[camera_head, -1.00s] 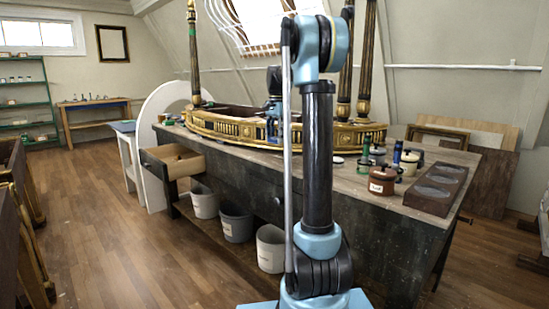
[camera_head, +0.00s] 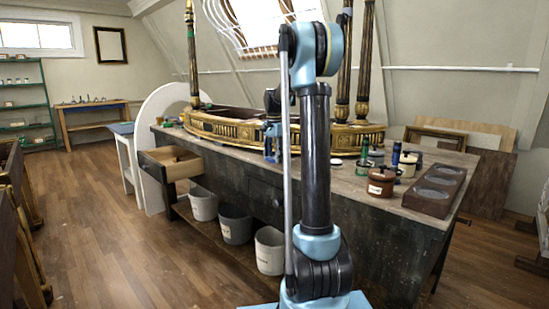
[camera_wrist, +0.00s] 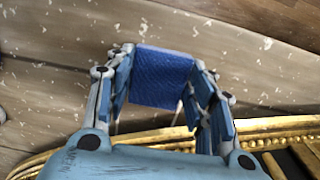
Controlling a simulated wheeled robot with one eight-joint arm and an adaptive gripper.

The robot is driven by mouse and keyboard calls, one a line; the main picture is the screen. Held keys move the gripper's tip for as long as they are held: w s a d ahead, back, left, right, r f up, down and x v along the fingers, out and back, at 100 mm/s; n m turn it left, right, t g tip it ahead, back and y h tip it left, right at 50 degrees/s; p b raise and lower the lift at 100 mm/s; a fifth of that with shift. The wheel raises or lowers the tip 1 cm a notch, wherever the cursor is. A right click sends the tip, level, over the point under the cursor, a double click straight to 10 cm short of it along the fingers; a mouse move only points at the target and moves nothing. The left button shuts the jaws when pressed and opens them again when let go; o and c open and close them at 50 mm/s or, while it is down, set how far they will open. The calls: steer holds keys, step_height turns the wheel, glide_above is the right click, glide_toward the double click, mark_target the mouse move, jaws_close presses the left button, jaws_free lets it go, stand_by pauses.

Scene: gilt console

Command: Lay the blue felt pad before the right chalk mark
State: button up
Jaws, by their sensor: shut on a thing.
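The blue felt pad (camera_wrist: 162,78) shows in the wrist view as a textured, roughly square blue piece. My gripper (camera_wrist: 163,62) is shut on it, with one finger at each side. The pad is over the worn wooden bench top (camera_wrist: 60,50); I cannot tell whether it touches the wood. In the head view my gripper (camera_head: 272,143) is at the front of the gilt console, and the pad is not clearly visible there. White flecks and short strokes lie scattered on the wood in the wrist view. I cannot tell which is the right chalk mark.
The gilt console (camera_head: 225,127) stands close to my gripper; its gold edge (camera_wrist: 270,137) crosses the bottom of the wrist view. A brown jar (camera_head: 381,181) and a dark tray (camera_head: 435,188) stand at the bench's right. An open drawer (camera_head: 172,163) projects at the left.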

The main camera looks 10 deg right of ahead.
steer(key=o, duration=0.9)
steer(key=shift+f, duration=0.1)
steer(key=shift+c, duration=0.2)
step_height(320, 180, up, 12)
steer(key=s+f+n+t, duration=0.1)
steer(key=s+f+n, duration=0.25)
steer(key=s, duration=0.95)
steer(key=s+f+n, duration=0.2)
steer(key=s+f, duration=0.3)
steer(key=s, duration=0.8)
steer(key=s+f+n+t, duration=0.1)
steer(key=s+f+n, duration=0.4)
steer(key=s+f, duration=1.3)
steer(key=shift+d+f, duration=0.15)
steer(key=shift+d, duration=0.05)
steer(key=shift+n, duration=0.25)
